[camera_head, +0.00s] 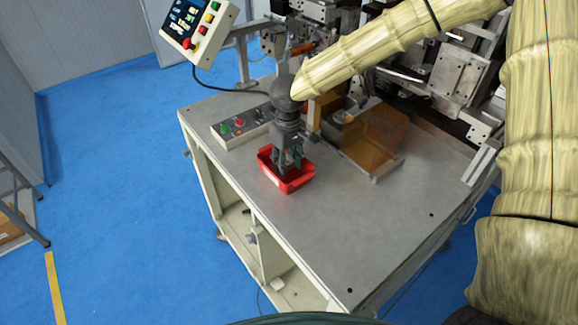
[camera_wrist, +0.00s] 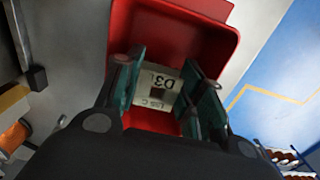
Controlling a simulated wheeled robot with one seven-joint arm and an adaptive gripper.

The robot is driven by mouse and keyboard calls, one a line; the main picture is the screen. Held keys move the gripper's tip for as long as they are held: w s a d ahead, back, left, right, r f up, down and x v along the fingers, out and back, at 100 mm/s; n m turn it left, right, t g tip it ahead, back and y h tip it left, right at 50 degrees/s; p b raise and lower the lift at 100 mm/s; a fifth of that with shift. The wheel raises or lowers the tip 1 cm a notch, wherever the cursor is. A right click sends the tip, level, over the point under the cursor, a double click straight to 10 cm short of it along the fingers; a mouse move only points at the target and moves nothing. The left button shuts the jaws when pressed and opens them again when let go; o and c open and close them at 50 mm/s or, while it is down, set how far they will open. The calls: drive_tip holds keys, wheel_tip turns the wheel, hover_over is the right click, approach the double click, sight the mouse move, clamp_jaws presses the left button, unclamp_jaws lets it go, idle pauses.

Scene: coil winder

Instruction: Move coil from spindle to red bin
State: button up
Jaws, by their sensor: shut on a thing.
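The red bin (camera_head: 298,184) sits on the grey machine table, near its left edge. My gripper (camera_head: 288,165) points down into the bin's opening, its fingers partly hidden behind the bin's walls. I cannot make out the spindle clearly.
A control box with buttons (camera_head: 240,124) stands just behind and left of the bin. An amber see-through guard (camera_head: 372,140) stands to its right, with winder machinery behind. A control panel (camera_head: 198,25) hangs at the upper left. The table's front right is clear.

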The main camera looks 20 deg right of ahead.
sight(288, 162)
drive_tip(key=shift+f, duration=1.3)
drive_tip(key=shift+f+p, duration=0.1)
drive_tip(key=shift+p, duration=0.25)
drive_tip(key=o, duration=0.5)
wheel_tip(288, 162, up, 12)
drive_tip(key=shift+d+r+b, duration=0.1)
drive_tip(key=shift+b, duration=1.1)
